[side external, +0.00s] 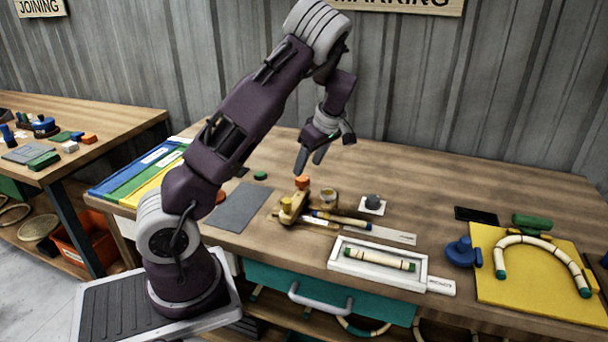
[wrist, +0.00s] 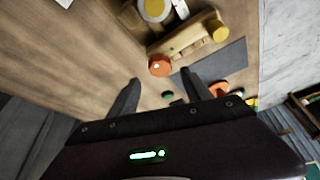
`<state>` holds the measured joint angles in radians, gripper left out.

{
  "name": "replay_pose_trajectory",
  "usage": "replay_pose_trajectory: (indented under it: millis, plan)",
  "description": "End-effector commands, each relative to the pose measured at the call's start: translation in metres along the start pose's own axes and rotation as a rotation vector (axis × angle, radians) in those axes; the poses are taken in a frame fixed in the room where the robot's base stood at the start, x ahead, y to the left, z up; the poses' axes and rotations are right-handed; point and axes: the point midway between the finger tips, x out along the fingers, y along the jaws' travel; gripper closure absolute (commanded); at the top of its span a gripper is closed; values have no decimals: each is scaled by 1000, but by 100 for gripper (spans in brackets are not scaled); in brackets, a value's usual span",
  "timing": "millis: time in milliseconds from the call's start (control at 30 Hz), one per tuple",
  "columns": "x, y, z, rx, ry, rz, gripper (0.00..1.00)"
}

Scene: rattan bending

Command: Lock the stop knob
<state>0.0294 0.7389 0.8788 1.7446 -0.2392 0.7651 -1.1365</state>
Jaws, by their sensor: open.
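A wooden fixture (side external: 297,209) stands on the bench, with an orange knob (side external: 302,182) at its far end and a yellow knob (side external: 286,203) on its near side. The wrist view also shows the fixture (wrist: 190,42), the orange knob (wrist: 161,65) and the yellow knob (wrist: 219,29). No label shows which knob is the stop knob. My gripper (side external: 310,158) is open and empty, pointing down above the orange knob and apart from it. In the wrist view, the orange knob appears just beyond the gap between the fingertips (wrist: 160,79).
A grey mat (side external: 240,207) lies left of the fixture. Marking tools (side external: 340,219) and a small round container (side external: 328,196) are close on its right. Farther right are a white tray (side external: 340,264) holding a rattan piece, a blue clamp (side external: 462,251) and a yellow board (side external: 520,285).

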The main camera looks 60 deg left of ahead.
Motion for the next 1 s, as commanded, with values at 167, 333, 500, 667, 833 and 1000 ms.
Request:
replay_pose_trajectory:
  millis: [167,333,500,667,833,1000]
  plan:
    - [35,-2,0,1,-2,-6,43]
    - [49,-1,1,4,-3,-1,43]
    - [50,-1,1,4,-3,-1,43]
    - [50,-1,1,4,-3,-1,64]
    - [50,-1,1,4,-4,-1,98]
    - [50,-1,1,8,-4,1,100]
